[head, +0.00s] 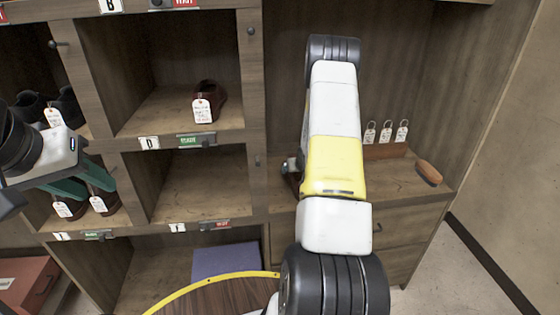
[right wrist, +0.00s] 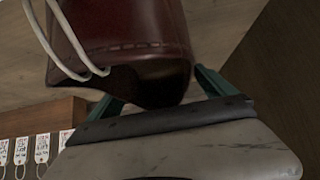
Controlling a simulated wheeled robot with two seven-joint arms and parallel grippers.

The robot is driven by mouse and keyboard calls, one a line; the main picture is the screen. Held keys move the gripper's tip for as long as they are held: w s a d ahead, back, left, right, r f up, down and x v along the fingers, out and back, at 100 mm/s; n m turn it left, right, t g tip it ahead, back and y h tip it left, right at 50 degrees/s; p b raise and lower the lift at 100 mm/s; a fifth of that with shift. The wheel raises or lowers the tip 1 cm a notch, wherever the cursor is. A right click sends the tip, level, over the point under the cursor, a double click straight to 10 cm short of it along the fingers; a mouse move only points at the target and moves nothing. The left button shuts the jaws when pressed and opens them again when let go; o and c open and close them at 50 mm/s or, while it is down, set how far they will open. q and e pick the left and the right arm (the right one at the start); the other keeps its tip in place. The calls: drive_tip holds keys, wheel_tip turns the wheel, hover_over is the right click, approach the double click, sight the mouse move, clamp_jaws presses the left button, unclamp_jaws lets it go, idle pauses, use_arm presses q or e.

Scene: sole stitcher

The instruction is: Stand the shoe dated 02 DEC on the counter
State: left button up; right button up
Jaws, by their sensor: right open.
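In the right wrist view a dark red shoe (right wrist: 125,30) fills the upper middle, with a pale tag string looped from it. The green fingers of my right gripper (right wrist: 160,95) are apart, one on either side of the shoe's lower end; I cannot tell if they touch it. The shoe's tag face is not visible, so no date reads. In the head view my right arm hides this gripper and most of that area; a dark reddish bit (head: 292,182) shows at its left edge. My left gripper (head: 100,192) has its green fingers apart, close in front of tagged shoes in a left cubby.
A dark red tagged shoe (head: 210,98) stands in an upper middle cubby. The cubby below (head: 200,185) is empty. The counter (head: 395,178) on the right bears a brush (head: 428,172) and a wooden rack (head: 385,151) with three hanging tags. A round yellow-rimmed top (head: 215,295) is in front.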

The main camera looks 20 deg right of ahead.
drive_tip(key=v, duration=1.2)
